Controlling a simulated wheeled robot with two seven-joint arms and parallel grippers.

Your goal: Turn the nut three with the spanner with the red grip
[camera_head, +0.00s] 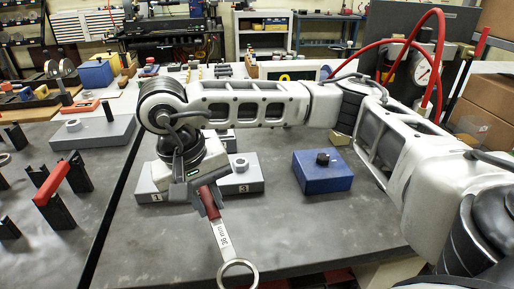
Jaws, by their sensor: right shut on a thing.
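My right gripper (203,184) is shut on the red grip of a spanner (222,237). The spanner hangs down and slightly right, with its ring end (238,274) lowest, above the front of the dark bench. Its silver shaft bears a size mark in mm. Grey blocks marked 1 (154,197) and 3 (246,187) are behind the gripper. A round grey nut (240,164) stands on the block marked 3, to the right of the gripper. The spanner's ring is apart from this nut. My wrist hides the middle of the block area. My left gripper is not in view.
A blue block (323,175) with a dark nut stands right of the grey blocks. A black stand with a red bar (49,184) is at left, near another grey block (100,132). A gauge with red hoses (421,72) is at back right. The bench front is mostly clear.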

